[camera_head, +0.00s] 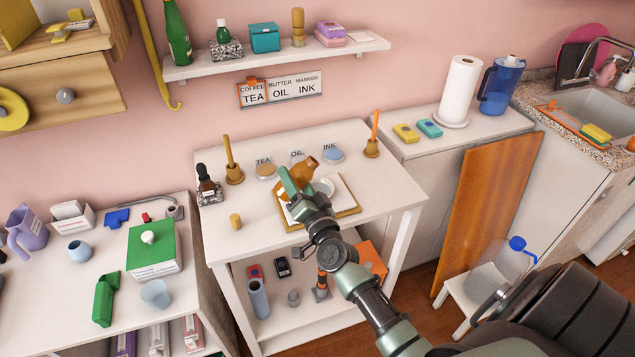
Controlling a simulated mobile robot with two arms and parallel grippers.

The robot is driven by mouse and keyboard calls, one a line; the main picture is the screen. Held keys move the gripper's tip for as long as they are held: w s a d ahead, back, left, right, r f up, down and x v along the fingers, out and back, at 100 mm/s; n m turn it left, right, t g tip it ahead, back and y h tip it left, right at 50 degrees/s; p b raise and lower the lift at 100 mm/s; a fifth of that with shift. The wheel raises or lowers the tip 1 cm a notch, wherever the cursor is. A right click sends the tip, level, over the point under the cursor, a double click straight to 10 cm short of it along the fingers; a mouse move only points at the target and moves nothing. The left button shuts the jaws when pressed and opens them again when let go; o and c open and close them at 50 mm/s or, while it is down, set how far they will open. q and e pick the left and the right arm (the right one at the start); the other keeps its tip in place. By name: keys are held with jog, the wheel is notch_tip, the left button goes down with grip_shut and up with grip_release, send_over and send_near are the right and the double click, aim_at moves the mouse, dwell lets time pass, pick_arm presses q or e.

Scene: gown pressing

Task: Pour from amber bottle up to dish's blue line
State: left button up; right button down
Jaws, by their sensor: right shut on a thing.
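The amber bottle (308,167) is above the white table and lies strongly tilted, its narrow end towards the upper right. My right gripper (291,183) is shut on it, and its green fingers hide part of the bottle. A small white round dish (324,187) shows just below and right of the bottle, partly behind my gripper. Its blue line and any liquid in it cannot be made out. No stream from the bottle can be seen. My left gripper is not in view.
A wood-framed white tray (347,211) lies under the dish. Behind are coasters marked TEA (265,171), OIL and INK (333,155). Wooden holders (234,175) with upright sticks stand left and right. A dark dropper bottle (206,186) stands at the left.

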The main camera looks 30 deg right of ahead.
aim_at(309, 179)
jog(key=n+p, duration=0.2)
jog(key=d+r+n+p, duration=0.1)
jog(key=n+p, duration=0.1)
jog(key=d+r+n+p, duration=0.1)
jog(key=n+p, duration=0.1)
jog(key=shift+s+d+r+n+g+y, duration=0.1)
jog(key=shift+s+n+g+y, duration=0.2)
jog(key=shift+n+g, duration=0.1)
jog(key=shift+w+d+f+n, duration=0.15)
jog(key=shift+d+f+n, duration=0.1)
jog(key=shift+n, duration=0.25)
jog(key=shift+w+d+f+n, duration=0.15)
jog(key=shift+w+d+n, duration=0.3)
jog(key=shift+w, duration=0.2)
jog(key=shift+w+d+f+n, duration=0.15)
jog(key=shift+w+d+n, duration=0.15)
jog(key=shift+w+n, duration=0.25)
jog(key=shift+w, duration=0.1)
